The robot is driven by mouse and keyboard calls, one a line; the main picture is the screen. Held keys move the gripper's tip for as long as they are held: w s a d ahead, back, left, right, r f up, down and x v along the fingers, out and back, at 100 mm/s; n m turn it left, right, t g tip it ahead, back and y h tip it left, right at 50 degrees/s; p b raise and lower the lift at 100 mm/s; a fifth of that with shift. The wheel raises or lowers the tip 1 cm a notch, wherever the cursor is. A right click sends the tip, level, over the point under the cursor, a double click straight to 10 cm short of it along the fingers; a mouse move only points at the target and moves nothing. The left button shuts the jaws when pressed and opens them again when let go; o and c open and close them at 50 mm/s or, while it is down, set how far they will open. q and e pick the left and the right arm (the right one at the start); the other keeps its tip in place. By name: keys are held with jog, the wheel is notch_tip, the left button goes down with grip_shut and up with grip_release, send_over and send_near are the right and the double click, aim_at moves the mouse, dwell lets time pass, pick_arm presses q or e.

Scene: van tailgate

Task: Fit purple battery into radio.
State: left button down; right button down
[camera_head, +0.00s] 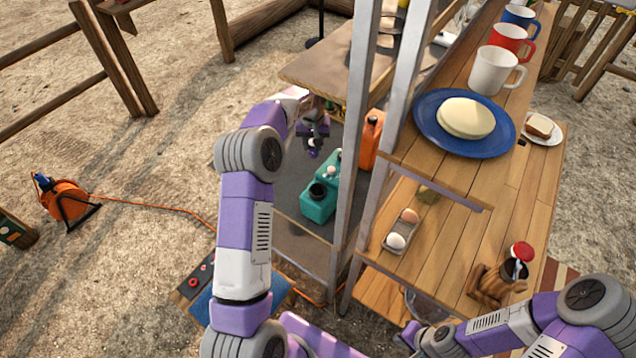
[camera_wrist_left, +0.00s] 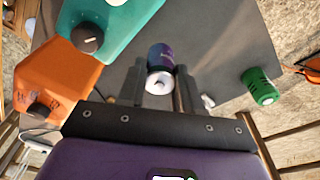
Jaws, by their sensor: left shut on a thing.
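The purple battery (camera_wrist_left: 161,58) is between the two fingers of my left gripper (camera_wrist_left: 160,92) in the left wrist view, with its pale round end towards the camera.
A green cylinder (camera_wrist_left: 260,86) lies there in the wrist view. Metal posts (camera_head: 352,150) rise to the right, before a wooden counter (camera_head: 440,240) with eggs, a blue plate and mugs.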

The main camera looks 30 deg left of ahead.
pick_arm(q)
jog(key=b, duration=0.2)
send_over(318, 194)
jog(key=shift+w, duration=0.1)
notch_tip(318, 194, down, 4)
jog(key=shift+r+b, duration=0.15)
jog(key=shift+b, duration=0.4)
jog(key=shift+r, duration=0.1)
jog(key=c, duration=0.8)
grip_release()
jog(key=shift+o, duration=0.2)
notch_tip(318, 194, up, 7)
jog(key=p, duration=0.1)
jog(key=shift+s+d+r+p, duration=0.15)
jog(key=shift+s+r+p, duration=0.05)
jog(key=shift+s+p, duration=0.2)
